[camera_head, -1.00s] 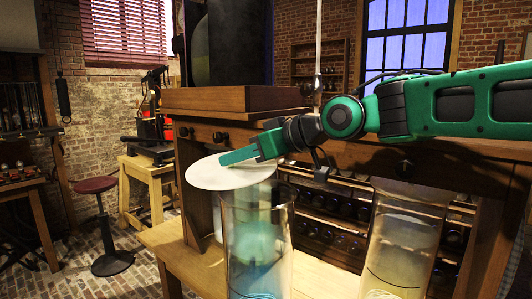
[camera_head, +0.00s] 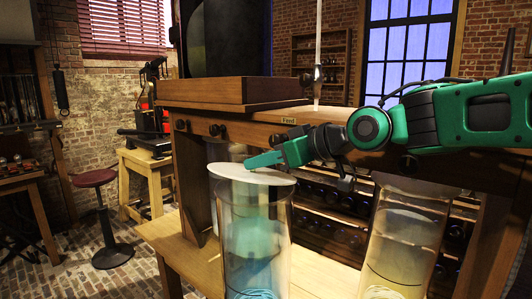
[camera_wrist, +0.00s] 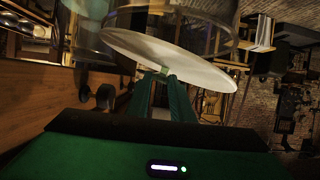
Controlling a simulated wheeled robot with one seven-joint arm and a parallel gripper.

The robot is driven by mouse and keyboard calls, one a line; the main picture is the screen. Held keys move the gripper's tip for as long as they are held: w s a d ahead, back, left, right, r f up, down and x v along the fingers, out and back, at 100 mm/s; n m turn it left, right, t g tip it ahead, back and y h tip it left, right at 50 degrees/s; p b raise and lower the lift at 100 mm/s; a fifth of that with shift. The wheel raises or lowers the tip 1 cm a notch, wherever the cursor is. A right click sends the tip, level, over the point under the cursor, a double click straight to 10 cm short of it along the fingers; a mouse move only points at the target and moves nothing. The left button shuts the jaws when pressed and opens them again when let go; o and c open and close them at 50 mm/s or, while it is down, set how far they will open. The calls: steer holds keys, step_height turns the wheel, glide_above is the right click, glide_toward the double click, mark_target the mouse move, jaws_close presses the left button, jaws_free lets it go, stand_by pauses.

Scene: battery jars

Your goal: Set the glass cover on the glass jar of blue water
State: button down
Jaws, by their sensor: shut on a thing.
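The glass cover (camera_head: 252,174) is a thin, pale round disc. It is nearly level at the mouth of the glass jar of blue water (camera_head: 256,240), with its left side reaching a little past the rim. I cannot tell whether it touches the rim.
A second tall glass jar with yellowish liquid (camera_head: 402,240) stands to the right, below my arm. Both jars stand on a light wooden bench (camera_head: 180,243). A wooden cabinet (camera_head: 240,92) rises behind. A stool (camera_head: 98,180) stands on the floor at left.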

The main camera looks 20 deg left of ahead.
steer(key=shift+s+f, duration=0.15)
steer(key=shift+f, duration=0.85)
steer(key=shift+d, duration=0.2)
steer(key=shift+r, duration=0.9)
stand_by(3.7)
steer(key=shift+f, duration=0.8)
stand_by(0.8)
steer(key=c, duration=1.8)
jaws_free()
steer(key=shift+d, duration=0.1)
